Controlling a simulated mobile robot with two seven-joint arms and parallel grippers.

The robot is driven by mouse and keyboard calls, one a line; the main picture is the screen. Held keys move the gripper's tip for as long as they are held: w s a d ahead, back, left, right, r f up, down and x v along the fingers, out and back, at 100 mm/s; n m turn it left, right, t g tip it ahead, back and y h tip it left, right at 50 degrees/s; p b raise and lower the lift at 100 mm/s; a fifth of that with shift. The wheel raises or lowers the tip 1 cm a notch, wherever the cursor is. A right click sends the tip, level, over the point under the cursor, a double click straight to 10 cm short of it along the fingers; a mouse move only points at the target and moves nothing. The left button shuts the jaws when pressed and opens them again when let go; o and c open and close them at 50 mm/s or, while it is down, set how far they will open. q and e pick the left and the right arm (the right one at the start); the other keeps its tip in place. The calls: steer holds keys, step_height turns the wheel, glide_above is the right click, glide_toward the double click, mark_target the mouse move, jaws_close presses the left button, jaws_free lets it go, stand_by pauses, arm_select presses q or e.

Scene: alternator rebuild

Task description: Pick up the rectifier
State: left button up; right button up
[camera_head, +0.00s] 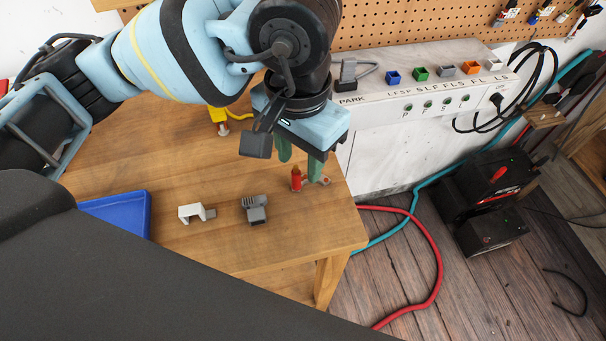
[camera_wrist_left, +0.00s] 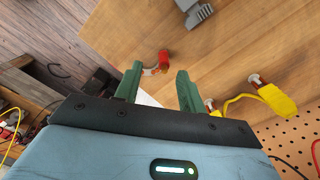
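My left gripper (camera_head: 300,163) is open and empty above the right end of the wooden table, its green fingers pointing down. It also shows in the left wrist view (camera_wrist_left: 160,88). A small red part (camera_head: 296,179) with a metallic piece at its side is by the fingertips; in the wrist view the red part (camera_wrist_left: 165,55) appears just beyond the gap. A grey finned part (camera_head: 255,209), possibly the rectifier, lies left of the gripper; the wrist view shows it (camera_wrist_left: 198,13) at the top edge. No label confirms which part is the rectifier. My right gripper is out of view.
A cream bracket-like part (camera_head: 191,212) and a blue tray (camera_head: 146,222) lie farther left on the table (camera_head: 215,252). A yellow connector (camera_head: 217,114) is behind. A white labelled panel (camera_head: 400,93) with coloured blocks stands right of the gripper. Bare wood surrounds the grey part.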

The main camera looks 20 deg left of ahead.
mark_target(295, 166)
arm_select(q)
steer(key=shift+a+f+p, duration=0.15)
steer(key=shift+a+f, duration=0.05)
steer(key=shift+f, duration=0.95)
steer(key=shift+a+f+p, duration=0.15)
steer(key=shift+f, duration=1.45)
jaws_close()
